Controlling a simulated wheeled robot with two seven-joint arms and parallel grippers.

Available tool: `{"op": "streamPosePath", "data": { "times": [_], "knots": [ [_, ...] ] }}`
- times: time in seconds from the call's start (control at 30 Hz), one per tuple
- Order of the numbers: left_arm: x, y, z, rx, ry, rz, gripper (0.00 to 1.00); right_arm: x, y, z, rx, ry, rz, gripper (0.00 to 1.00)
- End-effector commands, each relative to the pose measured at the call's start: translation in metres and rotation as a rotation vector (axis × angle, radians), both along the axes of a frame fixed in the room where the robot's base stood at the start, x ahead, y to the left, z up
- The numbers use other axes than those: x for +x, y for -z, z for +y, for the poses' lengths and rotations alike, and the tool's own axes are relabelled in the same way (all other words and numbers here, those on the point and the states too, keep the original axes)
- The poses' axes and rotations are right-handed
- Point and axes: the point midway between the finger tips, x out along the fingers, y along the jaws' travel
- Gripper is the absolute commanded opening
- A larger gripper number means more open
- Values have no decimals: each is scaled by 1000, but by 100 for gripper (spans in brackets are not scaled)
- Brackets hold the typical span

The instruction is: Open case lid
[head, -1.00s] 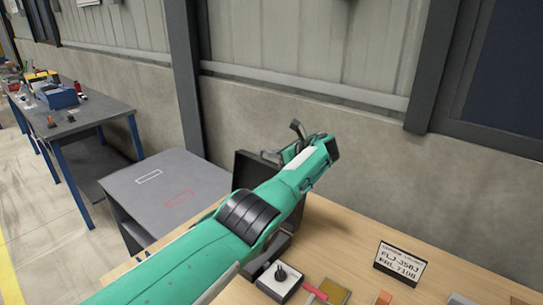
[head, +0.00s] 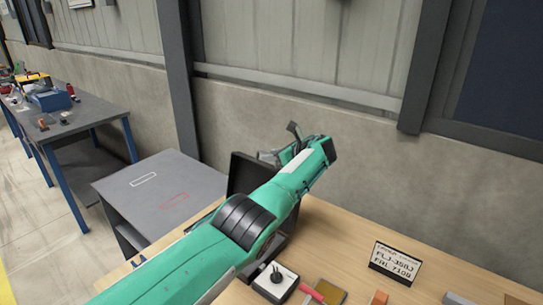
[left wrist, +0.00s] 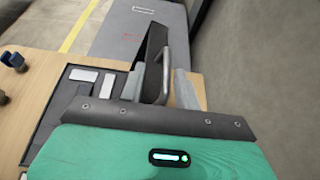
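The case's dark lid (head: 247,172) stands up steeply at the back left of the wooden table, partly hidden behind my left arm. In the left wrist view the lid (left wrist: 152,45) shows nearly edge-on, with a grey handle (left wrist: 165,68) on its side. The case's dark base (left wrist: 62,100) lies to the left there, with pale pieces in it. My left gripper (left wrist: 160,88) is open, with its two fingers apart on either side of the lid's edge and the handle. I cannot tell whether a finger touches the lid. My right gripper is out of view.
A sign (head: 395,262) stands on the wooden table (head: 335,245), with small blocks at the front. A grey cabinet (head: 150,190) stands left of the table. A concrete wall (head: 370,160) closes the back. A blue-legged bench (head: 90,112) stands far left.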

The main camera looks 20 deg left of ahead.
Motion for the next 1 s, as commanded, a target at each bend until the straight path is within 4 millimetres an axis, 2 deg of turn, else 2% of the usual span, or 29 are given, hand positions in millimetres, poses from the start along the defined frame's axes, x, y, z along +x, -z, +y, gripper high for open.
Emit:
{"op": "streamPosePath", "data": {
  "times": [0.13, 0.4, 0.53, 0.7, 1.0],
  "knots": [
    [-8, -10, -18, -2, 2, -2, 33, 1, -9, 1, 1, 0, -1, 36],
    [-31, -31, -73, -2, 4, -2, 33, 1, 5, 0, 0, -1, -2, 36],
    [-39, -40, -92, -2, 3, 1, 33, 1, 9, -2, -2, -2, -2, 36],
    [-45, -48, -106, -2, 1, 1, 33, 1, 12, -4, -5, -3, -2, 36],
    [-47, -50, -109, -1, 0, 2, 33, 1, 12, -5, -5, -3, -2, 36]
  ]
}}
